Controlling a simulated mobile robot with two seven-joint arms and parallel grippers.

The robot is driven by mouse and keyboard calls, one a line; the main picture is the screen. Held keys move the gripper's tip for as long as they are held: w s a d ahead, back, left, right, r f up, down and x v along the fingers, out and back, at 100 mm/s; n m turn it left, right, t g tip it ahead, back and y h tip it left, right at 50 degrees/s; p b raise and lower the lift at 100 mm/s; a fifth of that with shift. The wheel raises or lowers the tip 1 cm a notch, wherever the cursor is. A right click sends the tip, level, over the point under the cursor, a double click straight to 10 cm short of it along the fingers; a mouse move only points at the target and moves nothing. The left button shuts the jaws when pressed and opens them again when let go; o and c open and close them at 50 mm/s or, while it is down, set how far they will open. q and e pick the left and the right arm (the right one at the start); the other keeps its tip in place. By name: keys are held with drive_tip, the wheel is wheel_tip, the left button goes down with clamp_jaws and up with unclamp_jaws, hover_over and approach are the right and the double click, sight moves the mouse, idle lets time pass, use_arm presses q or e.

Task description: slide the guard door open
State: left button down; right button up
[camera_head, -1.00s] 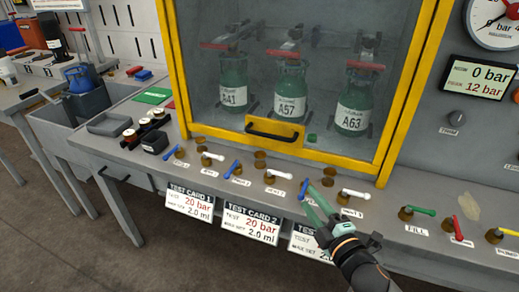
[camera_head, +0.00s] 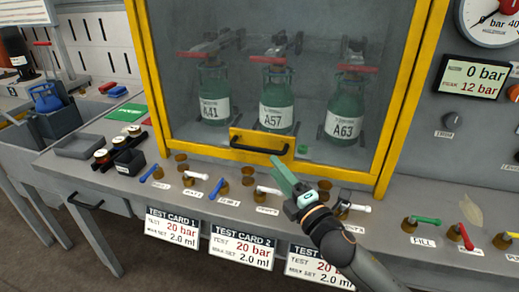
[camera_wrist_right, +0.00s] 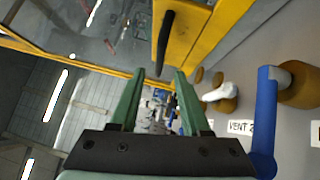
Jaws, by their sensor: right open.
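The guard door (camera_head: 290,60) is a clear panel in a yellow frame and stands shut in front of several green cylinders. Its black handle (camera_head: 259,145) sits on a yellow plate (camera_head: 285,152) at the bottom edge. In the wrist view the handle (camera_wrist_right: 166,40) is ahead of the fingers, near the top. My right gripper (camera_head: 283,172) is just below and right of the handle, apart from it. In the wrist view its green fingers (camera_wrist_right: 160,95) are open with nothing between them. My left gripper is not in view.
Several valves with coloured levers line the bench below the door, including a blue lever (camera_head: 217,187) and a white lever (camera_head: 268,190); a blue lever (camera_wrist_right: 265,115) is close in the wrist view. Test cards (camera_head: 240,247) hang from the front edge. A grey tray (camera_head: 82,147) is at left.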

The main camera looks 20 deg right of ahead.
sight(260, 150)
drive_tip(key=x, duration=0.8)
drive_tip(key=shift+w+a, duration=0.1)
drive_tip(key=shift+w, duration=0.25)
drive_tip(key=shift+c, duration=0.4)
clamp_jaws()
idle(0.6)
